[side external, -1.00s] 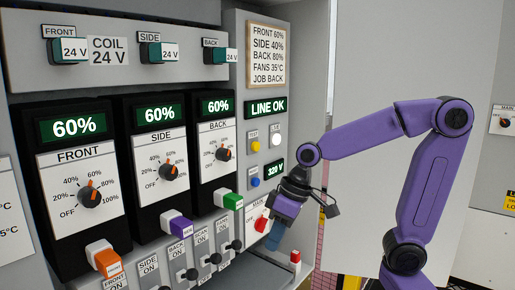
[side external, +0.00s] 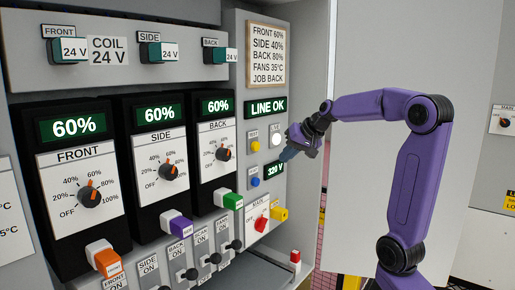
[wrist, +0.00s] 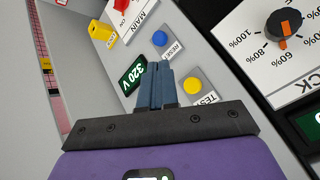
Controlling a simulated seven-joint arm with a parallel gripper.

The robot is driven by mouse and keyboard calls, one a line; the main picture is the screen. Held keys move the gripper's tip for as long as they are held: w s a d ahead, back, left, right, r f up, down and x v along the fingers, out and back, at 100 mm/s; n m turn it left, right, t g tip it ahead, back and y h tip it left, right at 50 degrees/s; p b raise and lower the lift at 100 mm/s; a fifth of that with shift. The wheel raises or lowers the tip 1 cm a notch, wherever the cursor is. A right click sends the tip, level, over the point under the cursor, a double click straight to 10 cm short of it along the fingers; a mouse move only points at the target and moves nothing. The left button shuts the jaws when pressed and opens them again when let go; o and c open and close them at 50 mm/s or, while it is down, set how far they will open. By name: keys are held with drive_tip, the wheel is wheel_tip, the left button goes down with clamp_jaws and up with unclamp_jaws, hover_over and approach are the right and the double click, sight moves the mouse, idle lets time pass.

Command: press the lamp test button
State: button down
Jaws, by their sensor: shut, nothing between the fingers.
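The yellow button (side external: 255,146) labelled TEST sits on the grey panel right of the BACK controller, with a blue button (side external: 255,182) below it. In the wrist view the yellow button (wrist: 193,87) lies right of my fingers and the blue button (wrist: 160,38), labelled RESET, lies beyond the tips. My gripper (side external: 285,156) is shut and empty, its blue-grey fingers pointing at the panel right of the yellow button, near the 320 V display (side external: 275,169). The shut fingers show in the wrist view (wrist: 155,72). I cannot tell whether the tips touch the panel.
A lit white lamp (side external: 276,139) is right of the yellow button. The red MAIN switch (side external: 261,224) and a yellow tagged part (side external: 279,214) are below. The BACK dial (side external: 223,154) is to the left. Open space lies right of the panel.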

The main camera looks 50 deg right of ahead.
sight(255, 146)
drive_tip(key=shift+d+r+m+h, duration=0.15)
drive_tip(key=shift+d+r, duration=0.05)
drive_tip(key=shift+d, duration=0.3)
drive_tip(key=shift+d+r+m+h, duration=0.15)
drive_tip(key=shift+d, duration=0.35)
drive_tip(key=w, duration=0.8)
drive_tip(key=shift+w, duration=0.35)
drive_tip(key=shift+w, duration=0.15)
idle(1.4)
drive_tip(key=shift+w, duration=0.3)
drive_tip(key=shift+w, duration=0.55)
idle(0.9)
drive_tip(key=shift+s, duration=1)
